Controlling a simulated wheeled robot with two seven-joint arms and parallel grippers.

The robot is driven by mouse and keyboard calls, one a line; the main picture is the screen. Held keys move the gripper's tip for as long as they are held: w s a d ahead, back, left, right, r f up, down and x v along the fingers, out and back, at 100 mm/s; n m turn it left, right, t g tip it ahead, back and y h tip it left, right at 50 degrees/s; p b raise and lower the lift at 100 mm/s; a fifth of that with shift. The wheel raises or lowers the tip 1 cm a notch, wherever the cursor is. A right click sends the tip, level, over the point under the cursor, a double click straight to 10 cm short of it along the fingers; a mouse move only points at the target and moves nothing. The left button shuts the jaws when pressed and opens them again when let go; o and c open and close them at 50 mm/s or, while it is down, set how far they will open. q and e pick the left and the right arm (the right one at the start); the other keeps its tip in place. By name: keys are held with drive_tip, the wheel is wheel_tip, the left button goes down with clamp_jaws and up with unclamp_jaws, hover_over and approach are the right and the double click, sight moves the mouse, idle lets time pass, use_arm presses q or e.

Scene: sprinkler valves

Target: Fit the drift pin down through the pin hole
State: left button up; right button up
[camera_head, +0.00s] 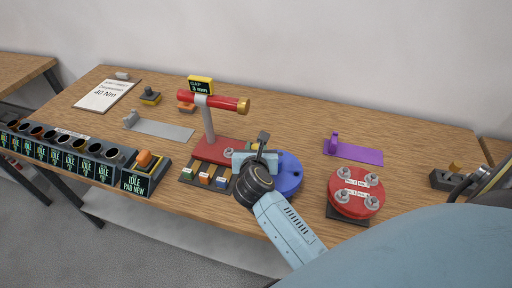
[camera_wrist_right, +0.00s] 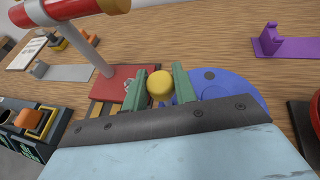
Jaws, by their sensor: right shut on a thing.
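My right gripper (camera_head: 256,160) comes in from the lower right, over the space between a red base plate and a blue round flange (camera_head: 290,176). In the right wrist view its two green fingers (camera_wrist_right: 160,88) are shut on a yellow-headed piece (camera_wrist_right: 160,84), which looks like the drift pin. Only its rounded yellow head shows; its shaft is hidden below. The blue flange also shows in the wrist view (camera_wrist_right: 236,90), just right of the fingers. I cannot make out the pin hole; the gripper covers part of the flange. My left gripper is not in view.
A red pipe (camera_head: 212,101) on a grey post stands over the red plate (camera_head: 215,151), close left of my gripper. A red round flange with several bolts (camera_head: 356,193) is at the right. A purple bracket (camera_head: 357,153) lies behind it. A row of dark cups lines the left edge.

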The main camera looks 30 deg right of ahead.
drive_tip(key=shift+f+b, duration=1.6)
drive_tip(key=shift+f, duration=0.65)
drive_tip(key=o, duration=1.1)
drive_tip(key=v, duration=1.3)
drive_tip(key=shift+s+a+r+b, duration=0.1)
drive_tip(key=shift+a+b, duration=0.15)
drive_tip(key=shift+b, duration=0.05)
